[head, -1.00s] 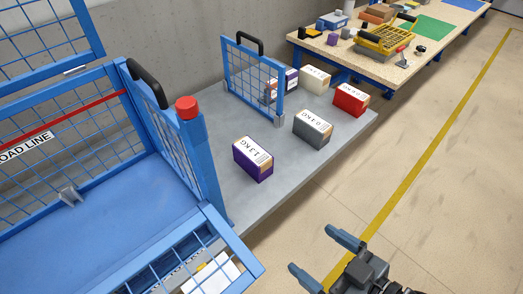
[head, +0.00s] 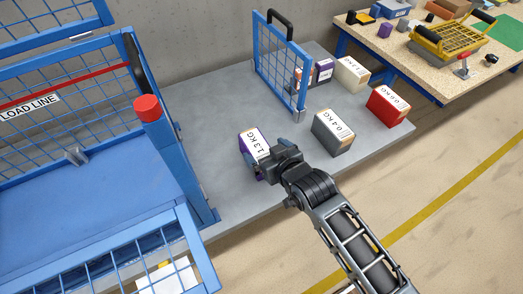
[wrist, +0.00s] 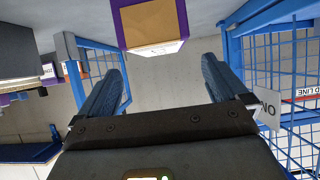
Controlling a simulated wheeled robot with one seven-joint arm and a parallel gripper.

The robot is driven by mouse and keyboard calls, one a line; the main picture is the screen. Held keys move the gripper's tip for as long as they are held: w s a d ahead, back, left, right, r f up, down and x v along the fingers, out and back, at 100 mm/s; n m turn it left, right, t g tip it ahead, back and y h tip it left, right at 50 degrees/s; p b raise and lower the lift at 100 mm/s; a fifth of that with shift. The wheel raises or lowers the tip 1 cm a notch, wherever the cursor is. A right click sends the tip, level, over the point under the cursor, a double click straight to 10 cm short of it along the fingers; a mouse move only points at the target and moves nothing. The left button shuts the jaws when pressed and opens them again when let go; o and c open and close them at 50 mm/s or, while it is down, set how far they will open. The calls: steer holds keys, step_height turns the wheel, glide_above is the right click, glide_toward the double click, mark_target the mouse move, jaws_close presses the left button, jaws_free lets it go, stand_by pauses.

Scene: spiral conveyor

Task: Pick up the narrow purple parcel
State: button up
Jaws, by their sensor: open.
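A purple parcel (head: 246,151) with a white 1.3 KG label stands on the grey table, left of the grey parcel. Another purple parcel (head: 324,72) stands farther back, partly behind a blue mesh gate; I cannot tell which is narrower. My gripper (head: 271,148) is at the near right side of the front purple parcel and hides part of it. In the wrist view, the purple parcel with a cardboard-coloured face (wrist: 150,24) lies at the top, between the lines of the open fingers (wrist: 160,88). A gap shows between it and the fingertips, which hold nothing.
A grey parcel (head: 332,134), a red parcel (head: 387,106) and a cream parcel (head: 351,74) stand to the right on the grey table (head: 215,115). A blue mesh gate (head: 280,65) stands behind. A blue cage with a red-capped post (head: 148,108) is on the left.

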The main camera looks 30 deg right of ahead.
mark_target(257, 145)
steer(key=shift+s+f+x, duration=0.1)
steer(key=shift+f+x, duration=0.1)
steer(key=shift+x, duration=1.5)
steer(key=shift+s+f+x, duration=0.1)
steer(key=shift+f+x, duration=0.1)
steer(key=shift+x, duration=1.55)
steer(key=shift+c, duration=0.4)
jaws_close()
steer(key=shift+w+r, duration=0.1)
steer(key=shift+r, duration=0.15)
